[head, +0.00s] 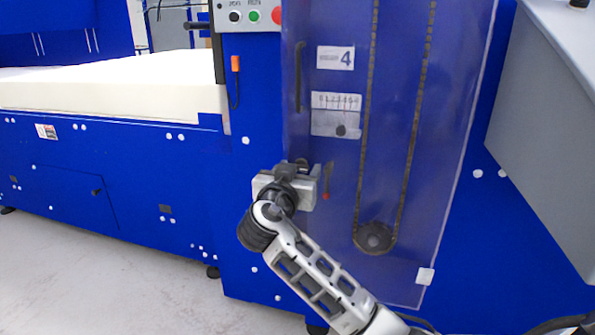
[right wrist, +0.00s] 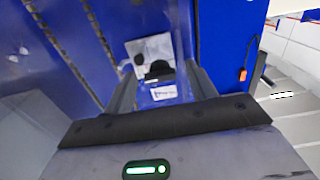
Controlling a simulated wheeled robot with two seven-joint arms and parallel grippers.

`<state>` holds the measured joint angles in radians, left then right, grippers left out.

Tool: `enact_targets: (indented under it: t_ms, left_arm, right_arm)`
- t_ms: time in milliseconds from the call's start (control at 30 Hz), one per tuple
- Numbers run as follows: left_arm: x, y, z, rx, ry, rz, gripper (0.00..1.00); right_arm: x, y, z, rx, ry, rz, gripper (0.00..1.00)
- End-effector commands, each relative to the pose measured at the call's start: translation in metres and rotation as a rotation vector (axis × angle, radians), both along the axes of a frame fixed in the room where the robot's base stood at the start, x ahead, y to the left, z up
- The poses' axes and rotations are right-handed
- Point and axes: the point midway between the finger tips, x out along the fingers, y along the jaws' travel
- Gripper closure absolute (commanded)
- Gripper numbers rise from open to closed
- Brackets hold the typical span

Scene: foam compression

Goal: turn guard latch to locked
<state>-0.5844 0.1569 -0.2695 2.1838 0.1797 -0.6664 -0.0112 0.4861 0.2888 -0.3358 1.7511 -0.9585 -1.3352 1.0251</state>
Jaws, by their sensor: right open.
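The clear guard panel (head: 400,100) stands upright on the blue machine. A small dark lever with a red tip (head: 327,182), which looks like the guard latch, points down on the panel's lower left. My right gripper (head: 306,170) is just left of this lever and apart from it in the picture; depth is hard to judge. In the right wrist view my gripper (right wrist: 160,75) is open, with a dark shape between its fingers that I cannot identify. The gripper hides part of the panel's left edge. My left gripper is out of view.
A scale plate (head: 336,115) and a number 4 label (head: 336,57) sit above the lever. A dark handle (head: 299,77) is on the panel's left edge. Chains run down to a sprocket (head: 374,238). A grey cabinet (head: 545,130) stands right, a foam block (head: 110,95) left.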

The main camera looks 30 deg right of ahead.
Motion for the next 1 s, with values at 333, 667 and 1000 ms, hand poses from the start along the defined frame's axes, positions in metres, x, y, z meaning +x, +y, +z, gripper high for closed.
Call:
enact_targets:
  t_ms: [333, 667, 1000]
  left_arm:
    - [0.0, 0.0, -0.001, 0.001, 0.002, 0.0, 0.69]
    - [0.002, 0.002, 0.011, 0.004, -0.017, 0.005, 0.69]
    - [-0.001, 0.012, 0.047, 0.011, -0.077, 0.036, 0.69]
  right_arm:
    - [0.0, 0.0, 0.0, -0.001, 0.001, -0.001, 0.88]
    - [-0.001, 0.0, 0.002, -0.053, 0.064, -0.002, 0.88]
    - [-0.001, 0.0, 0.003, -0.229, 0.273, -0.002, 0.88]
